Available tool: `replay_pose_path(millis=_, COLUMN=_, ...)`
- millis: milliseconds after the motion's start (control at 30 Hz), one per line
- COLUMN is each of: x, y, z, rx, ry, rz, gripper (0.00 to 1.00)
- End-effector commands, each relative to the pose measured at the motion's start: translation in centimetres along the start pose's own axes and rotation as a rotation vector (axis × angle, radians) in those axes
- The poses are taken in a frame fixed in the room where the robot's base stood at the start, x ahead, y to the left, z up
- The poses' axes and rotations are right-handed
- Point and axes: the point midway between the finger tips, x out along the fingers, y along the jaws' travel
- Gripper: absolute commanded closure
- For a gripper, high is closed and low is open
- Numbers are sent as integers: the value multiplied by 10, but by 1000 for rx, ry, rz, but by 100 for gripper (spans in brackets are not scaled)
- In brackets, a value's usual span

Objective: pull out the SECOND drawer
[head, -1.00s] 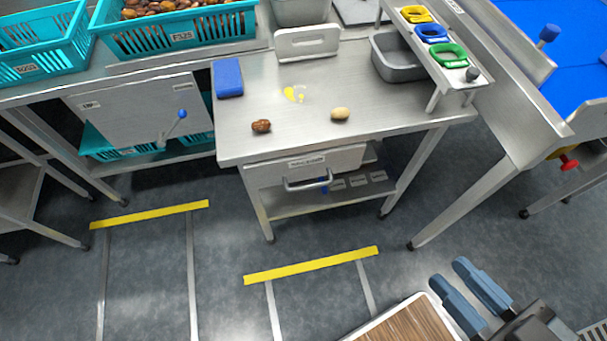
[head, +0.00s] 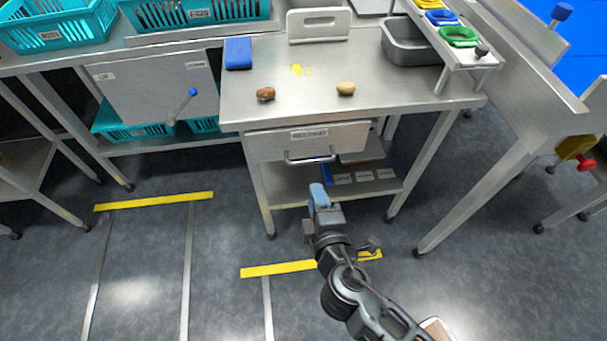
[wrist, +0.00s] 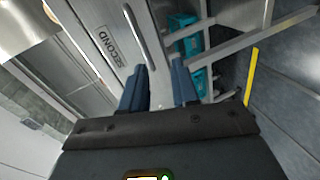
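The drawer (head: 345,140) under the steel table carries a label reading SECOND and a bar handle (head: 309,158). It looks closed, its front under the table top. In the wrist view the drawer front (wrist: 92,25) and handle (wrist: 133,35) lie ahead of the fingers, turned on their side. My gripper (head: 318,193) is below and in front of the handle in the head view, apart from it. In the wrist view my gripper's blue fingers (wrist: 161,84) are apart with nothing between them.
A lower shelf (head: 285,187) with labelled items lies beneath the drawer. Table legs stand either side. Yellow tape (head: 279,269) marks the open floor.

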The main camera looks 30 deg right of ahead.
Motion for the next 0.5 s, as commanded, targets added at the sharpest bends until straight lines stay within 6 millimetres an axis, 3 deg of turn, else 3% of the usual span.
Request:
replay_pose_path(millis=100, x=25, y=12, z=-12, rx=-82, ry=-27, rz=60, gripper=70)
replay_pose_path(millis=367, x=46, y=22, z=-17, rx=-130, ry=-50, rz=95, gripper=70)
replay_pose_path(millis=500, x=66, y=25, z=-15, rx=-128, ry=-50, rz=94, gripper=70)
